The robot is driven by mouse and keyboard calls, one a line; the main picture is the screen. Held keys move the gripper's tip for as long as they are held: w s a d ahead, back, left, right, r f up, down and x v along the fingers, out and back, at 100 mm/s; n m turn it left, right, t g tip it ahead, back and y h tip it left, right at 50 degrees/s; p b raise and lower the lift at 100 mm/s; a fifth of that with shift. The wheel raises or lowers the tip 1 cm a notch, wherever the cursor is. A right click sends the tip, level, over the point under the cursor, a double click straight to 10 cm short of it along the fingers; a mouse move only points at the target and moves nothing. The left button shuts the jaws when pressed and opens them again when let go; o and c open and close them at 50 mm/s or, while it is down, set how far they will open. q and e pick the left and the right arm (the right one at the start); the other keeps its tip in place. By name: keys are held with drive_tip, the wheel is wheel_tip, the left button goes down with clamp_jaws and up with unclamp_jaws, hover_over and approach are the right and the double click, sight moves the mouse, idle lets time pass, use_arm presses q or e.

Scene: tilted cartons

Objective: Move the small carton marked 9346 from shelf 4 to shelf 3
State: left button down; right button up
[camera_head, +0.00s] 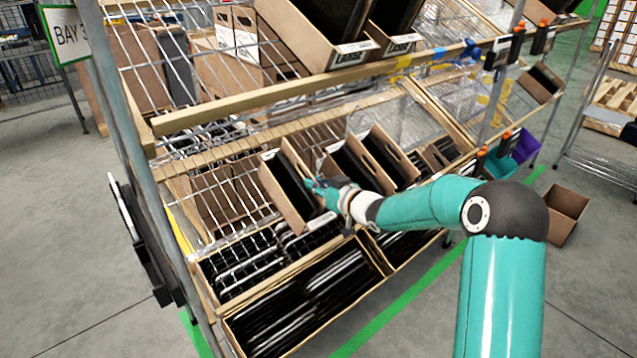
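A small brown open-top carton (284,201) sits tilted on the middle level of the rack. It has a white label on its front lower edge, too small to read, so I cannot confirm the number 9346. My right gripper (314,184) is at the carton's right wall, with its fingertips at or over the top edge. Whether the fingers are closed on the wall is too small to tell. My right arm comes in from the right and hides part of the shelf front. My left gripper is not in view.
Two more small cartons (393,160) stand close to the right of my gripper. Larger dark-filled cartons (330,22) sit on the level above, behind a wooden rail (290,91). Bins of dark items (310,300) lie below. A metal post (135,150) bounds the rack at left.

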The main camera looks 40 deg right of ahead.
drive_tip(key=o, duration=0.4)
drive_tip(key=shift+f, duration=0.1)
drive_tip(key=v, duration=1.2)
